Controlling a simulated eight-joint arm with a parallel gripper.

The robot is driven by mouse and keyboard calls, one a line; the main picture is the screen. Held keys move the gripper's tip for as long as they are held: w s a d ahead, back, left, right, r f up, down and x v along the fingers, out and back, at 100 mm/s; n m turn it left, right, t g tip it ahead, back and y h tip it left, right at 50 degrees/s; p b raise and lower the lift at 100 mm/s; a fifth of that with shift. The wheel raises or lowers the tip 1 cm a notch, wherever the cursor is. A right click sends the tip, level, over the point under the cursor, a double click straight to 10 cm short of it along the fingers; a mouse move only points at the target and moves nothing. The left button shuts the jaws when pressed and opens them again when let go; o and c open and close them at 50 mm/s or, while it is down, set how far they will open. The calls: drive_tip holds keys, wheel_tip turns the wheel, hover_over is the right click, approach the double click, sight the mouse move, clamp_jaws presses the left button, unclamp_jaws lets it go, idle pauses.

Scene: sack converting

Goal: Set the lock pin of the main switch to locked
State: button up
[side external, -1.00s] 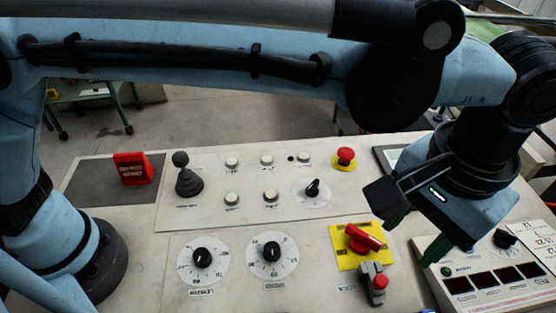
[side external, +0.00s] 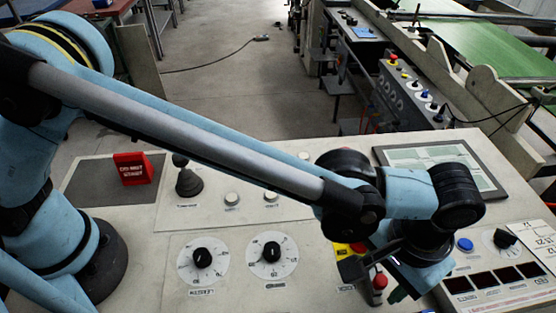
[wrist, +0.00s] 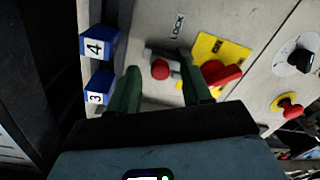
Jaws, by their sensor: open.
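The lock pin, a grey fitting with a red knob (side external: 379,283), sits on the panel below the main switch. In the wrist view its red knob (wrist: 160,69) shows between the two green fingers, beside the word LOCK. The main switch, a red handle (wrist: 222,74) on a yellow plate (wrist: 225,48), lies right of the pin; my gripper mostly covers it in the side view. My gripper (wrist: 160,80) is open and empty over the pin, its fingers either side of the knob. Whether they touch anything, I cannot tell.
A red sign block (side external: 133,168) and a black joystick (side external: 187,180) stand at the panel's left. Two white dials (side external: 203,256) are left of the switch. A screen (side external: 440,165) lies behind. Blue blocks marked 4 (wrist: 97,44) and 3 (wrist: 98,88) show in the wrist view.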

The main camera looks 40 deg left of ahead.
sight(373, 269)
drive_tip(key=shift+f, duration=0.1)
drive_tip(key=shift+c, duration=0.5)
clamp_jaws()
drive_tip(key=shift+w+a, duration=1.2)
drive_tip(key=shift+o, duration=0.5)
unclamp_jaws()
wheel_tip(373, 269, up, 12)
drive_tip(key=shift+d, duration=0.25)
